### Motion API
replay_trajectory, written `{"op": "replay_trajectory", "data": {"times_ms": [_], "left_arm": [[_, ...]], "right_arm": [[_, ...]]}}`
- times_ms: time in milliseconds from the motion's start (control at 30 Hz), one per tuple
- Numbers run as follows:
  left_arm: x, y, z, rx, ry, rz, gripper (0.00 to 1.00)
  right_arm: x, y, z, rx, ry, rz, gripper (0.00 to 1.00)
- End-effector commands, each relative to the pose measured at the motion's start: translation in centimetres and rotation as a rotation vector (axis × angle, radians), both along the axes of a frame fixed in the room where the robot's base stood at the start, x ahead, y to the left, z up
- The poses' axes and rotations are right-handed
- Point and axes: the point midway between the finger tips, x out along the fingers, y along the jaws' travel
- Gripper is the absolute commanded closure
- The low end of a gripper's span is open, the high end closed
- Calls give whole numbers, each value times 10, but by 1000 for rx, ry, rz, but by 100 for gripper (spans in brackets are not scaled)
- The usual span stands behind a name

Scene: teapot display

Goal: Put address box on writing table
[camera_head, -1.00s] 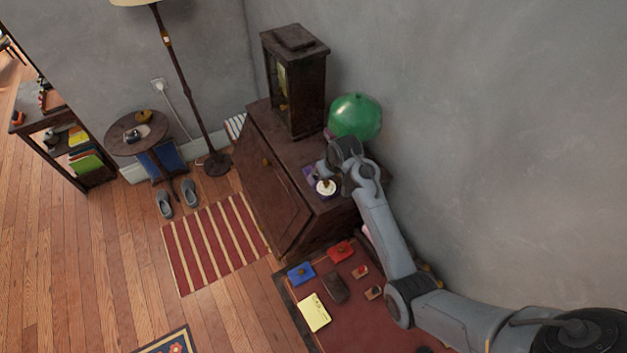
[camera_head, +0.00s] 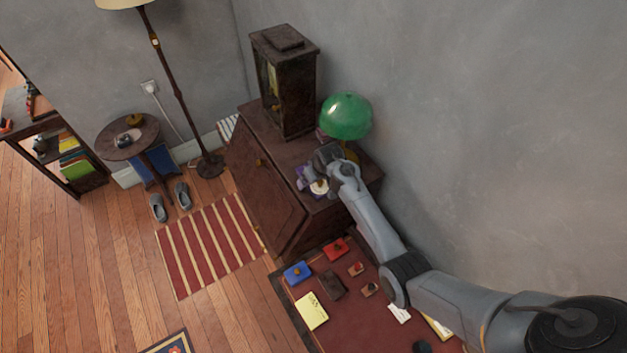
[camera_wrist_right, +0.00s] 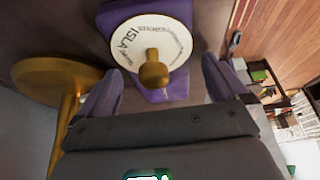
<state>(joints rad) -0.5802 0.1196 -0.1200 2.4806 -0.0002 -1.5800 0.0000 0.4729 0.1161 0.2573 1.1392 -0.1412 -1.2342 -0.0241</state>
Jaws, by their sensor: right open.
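A purple box with a round white lettered disc and a brass knob, which I take for the address box (camera_head: 319,187), sits on top of the dark slant-front cabinet. It also shows in the right wrist view (camera_wrist_right: 124,12), straight ahead of the fingers. My right gripper (camera_head: 312,176) is open over the box. In the wrist view its two fingers (camera_wrist_right: 160,82) stand apart on either side of the knob, and I cannot tell whether they touch the box. The red-topped writing table (camera_head: 355,320) stands at the bottom, partly hidden by my right arm. My left gripper is out of view.
A green-shaded brass lamp (camera_head: 346,116) and a dark clock case (camera_head: 284,85) stand close to the gripper on the cabinet (camera_head: 265,190). The table holds a blue item (camera_head: 297,272), a red item (camera_head: 335,249), a yellow pad (camera_head: 311,311) and several small things.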

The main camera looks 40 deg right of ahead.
Motion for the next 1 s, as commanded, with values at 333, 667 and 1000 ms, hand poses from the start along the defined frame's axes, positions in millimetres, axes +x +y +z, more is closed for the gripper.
{"op": "replay_trajectory", "data": {"times_ms": [333,667,1000], "left_arm": [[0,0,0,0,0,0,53],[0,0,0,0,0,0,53],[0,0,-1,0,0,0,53]], "right_arm": [[0,0,0,0,0,0,31],[0,0,1,0,-1,0,65],[1,0,8,1,-3,0,65]]}}
